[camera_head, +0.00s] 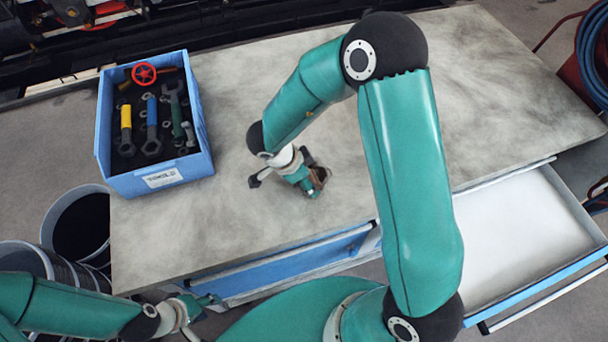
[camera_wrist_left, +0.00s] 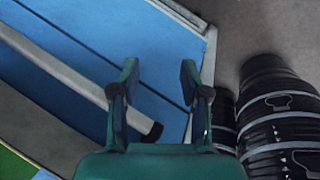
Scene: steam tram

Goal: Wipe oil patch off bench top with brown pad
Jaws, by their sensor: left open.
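The bench top (camera_head: 225,225) is a smudged pale grey slab in the head view. My right gripper (camera_head: 314,187) points down at its middle. A small piece of the brown pad (camera_head: 321,175) shows at its fingertips, low over or on the bench top. My arm and gripper cover most of the pad, so the grip on it is unclear. I cannot make out a distinct oil patch among the grey smudges. My left gripper (camera_head: 208,302) is near the bench's front edge at the lower left. In the left wrist view it is open and empty (camera_wrist_left: 158,80).
A blue tool box (camera_head: 118,185) with several tools and a red valve wheel (camera_head: 144,74) stands on the bench's left end. Dark bins (camera_head: 75,192) stand left of the bench. An open drawer (camera_head: 525,240) juts out at the right. Blue drawer fronts (camera_wrist_left: 80,50) face my left gripper.

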